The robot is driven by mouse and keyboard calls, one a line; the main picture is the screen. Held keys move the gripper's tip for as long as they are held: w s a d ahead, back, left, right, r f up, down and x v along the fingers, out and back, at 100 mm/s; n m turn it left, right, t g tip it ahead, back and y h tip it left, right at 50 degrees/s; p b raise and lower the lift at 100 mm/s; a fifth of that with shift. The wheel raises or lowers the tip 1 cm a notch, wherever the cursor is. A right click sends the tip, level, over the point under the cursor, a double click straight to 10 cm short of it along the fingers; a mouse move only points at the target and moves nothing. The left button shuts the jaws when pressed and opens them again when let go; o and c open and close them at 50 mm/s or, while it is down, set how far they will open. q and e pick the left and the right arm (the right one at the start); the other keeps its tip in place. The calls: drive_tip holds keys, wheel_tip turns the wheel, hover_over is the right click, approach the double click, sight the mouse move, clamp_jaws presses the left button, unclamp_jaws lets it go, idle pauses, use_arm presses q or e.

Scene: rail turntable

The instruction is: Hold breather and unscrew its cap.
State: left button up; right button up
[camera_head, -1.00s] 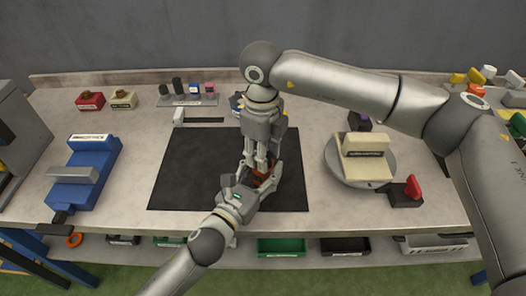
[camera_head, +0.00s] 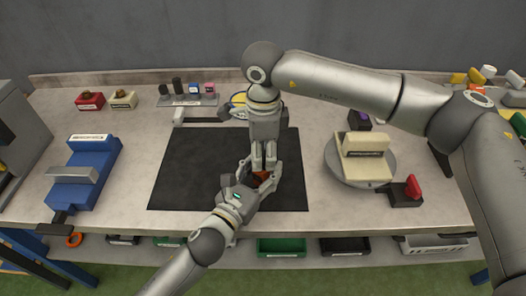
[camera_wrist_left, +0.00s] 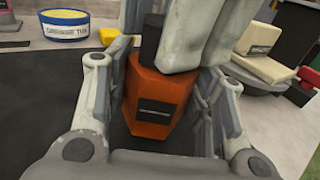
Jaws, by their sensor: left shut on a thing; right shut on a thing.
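The breather (camera_wrist_left: 152,97) is an orange faceted body with a dark label, upright between the fingers of my left gripper (camera_wrist_left: 158,120) in the left wrist view. My left gripper is shut on it from the front. In the head view only a bit of the orange breather (camera_head: 262,175) shows between the grippers. A black cap (camera_wrist_left: 151,38) sits at the top of the body. My right gripper (camera_head: 263,168) points straight down from above and is shut on the cap; its fingers hide part of the cap in the left wrist view.
The grippers are above a black mat (camera_head: 195,170). A blue labelled tub (camera_wrist_left: 66,27) with yellow contents stands behind. A round turntable (camera_head: 345,173) with a cream block is at the right, a blue fixture (camera_head: 85,175) at the left. The mat's left part is clear.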

drive_tip(key=n, duration=0.4)
drive_tip(key=shift+d+n, duration=0.1)
drive_tip(key=shift+n, duration=0.3)
drive_tip(key=shift+n, duration=0.3)
drive_tip(key=n, duration=0.5)
drive_tip(key=o, duration=1.2)
drive_tip(key=shift+o, duration=0.5)
drive_tip(key=shift+r, duration=0.1)
